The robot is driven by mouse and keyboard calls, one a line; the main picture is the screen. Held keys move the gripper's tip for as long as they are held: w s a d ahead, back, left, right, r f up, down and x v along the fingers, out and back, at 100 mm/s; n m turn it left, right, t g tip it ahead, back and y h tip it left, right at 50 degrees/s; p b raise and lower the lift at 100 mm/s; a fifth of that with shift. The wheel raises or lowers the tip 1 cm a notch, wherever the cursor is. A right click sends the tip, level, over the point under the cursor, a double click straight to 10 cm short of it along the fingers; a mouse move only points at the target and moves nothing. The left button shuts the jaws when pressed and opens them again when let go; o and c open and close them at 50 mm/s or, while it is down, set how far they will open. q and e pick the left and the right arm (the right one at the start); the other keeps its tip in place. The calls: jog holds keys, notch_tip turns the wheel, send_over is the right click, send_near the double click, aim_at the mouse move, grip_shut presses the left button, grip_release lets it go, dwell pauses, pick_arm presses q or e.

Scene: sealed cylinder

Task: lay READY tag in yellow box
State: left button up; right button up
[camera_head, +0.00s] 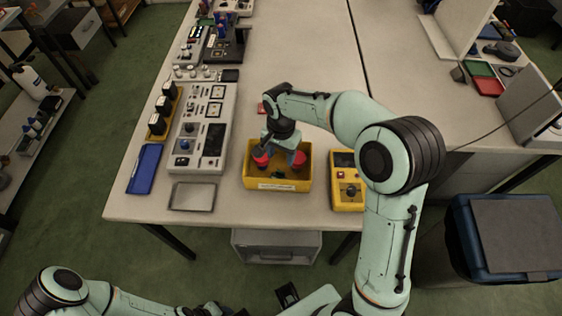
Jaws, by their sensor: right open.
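The yellow box (249,181) is open-topped and stands near the front edge of the table. It holds two red round-topped things (261,158), one at each side, and something small and dark between them. A pale label is on its front wall. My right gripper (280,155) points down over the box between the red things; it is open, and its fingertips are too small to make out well. I cannot pick out a READY tag. A small red piece (262,108) lies on the table behind the box, partly hidden by my right wrist. My left arm is low at the left, its gripper out of sight.
A grey control panel (213,105), a blue tray (144,168) and a grey tray (193,196) lie left of the box. A yellow control box (347,180) stands close on its right. A dark blue bin (480,270) stands on the floor at right. The table's middle back is clear.

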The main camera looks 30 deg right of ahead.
notch_tip(320, 180, up, 4)
jog(key=shift+r, duration=0.15)
dwell(0.6)
